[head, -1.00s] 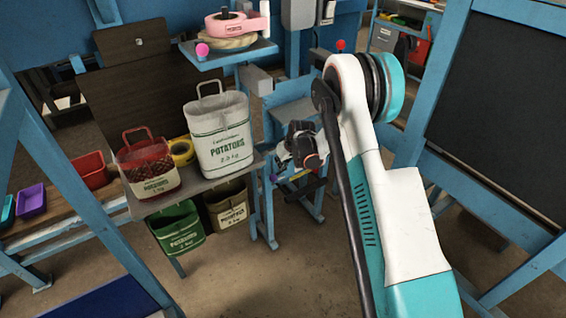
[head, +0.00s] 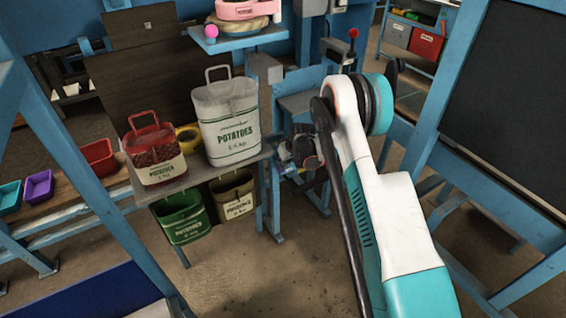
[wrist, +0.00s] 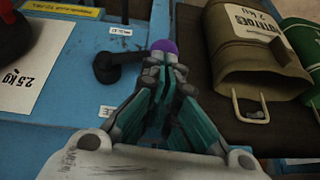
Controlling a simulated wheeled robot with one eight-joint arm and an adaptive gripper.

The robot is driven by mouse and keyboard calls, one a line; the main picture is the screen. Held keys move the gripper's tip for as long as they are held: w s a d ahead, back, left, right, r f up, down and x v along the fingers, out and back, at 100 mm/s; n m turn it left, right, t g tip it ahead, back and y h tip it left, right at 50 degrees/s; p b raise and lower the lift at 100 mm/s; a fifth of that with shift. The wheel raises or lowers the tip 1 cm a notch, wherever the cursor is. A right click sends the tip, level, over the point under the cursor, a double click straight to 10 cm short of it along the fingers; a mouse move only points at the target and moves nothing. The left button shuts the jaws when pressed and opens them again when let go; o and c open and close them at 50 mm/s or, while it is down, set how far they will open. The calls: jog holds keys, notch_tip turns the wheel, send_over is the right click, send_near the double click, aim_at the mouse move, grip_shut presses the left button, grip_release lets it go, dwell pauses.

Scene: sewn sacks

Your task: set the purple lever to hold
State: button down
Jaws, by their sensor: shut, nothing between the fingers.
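The purple lever shows in the wrist view as a purple knob (wrist: 165,46) at the end of a black arm. The arm runs left to a round black pivot (wrist: 107,67) on a blue panel. My gripper (wrist: 163,66) is shut, with its fingertips right at the knob's near side; I cannot tell whether they touch it. The fingers cover part of the lever arm's end. One small white label (wrist: 120,31) sits beyond the pivot and another (wrist: 106,111) nearer; their words are too small to read. In the head view my gripper (head: 300,152) hides the lever.
A tan sack (wrist: 255,65) with a handle lies right of the panel in the wrist view. In the head view, a white potato sack (head: 228,118) and a red one (head: 155,150) stand on a shelf left of my gripper. A red-knobbed lever (head: 353,34) stands behind.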

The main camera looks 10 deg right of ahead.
aim_at(281, 171)
jog(key=shift+a+f+b, duration=0.25)
jog(key=shift+f+b, duration=0.2)
jog(key=shift+f, duration=0.1)
jog(key=shift+s+a+f+b, duration=0.1)
jog(key=shift+a+f+b, duration=0.05)
jog(key=shift+f+b, duration=1.05)
jog(key=shift+f, duration=0.4)
jog(key=shift+a+f, duration=0.1)
jog(key=shift+f, duration=0.2)
jog(key=shift+f+n+t+h+b, duration=0.3)
jog(key=shift+f+h, duration=0.2)
jog(key=shift+h, duration=0.5)
jog(key=shift+w+d+f+n+t+h, duration=0.2)
jog(key=shift+d+f+t+h, duration=0.15)
jog(key=shift+d+f+h, duration=0.35)
jog(key=shift+w+d+f+n+t+h, duration=0.2)
jog(key=shift+d+f+t+h, duration=0.25)
jog(key=shift+f+h, duration=0.35)
jog(key=shift+d+f, duration=0.1)
jog(key=shift+d, duration=0.05)
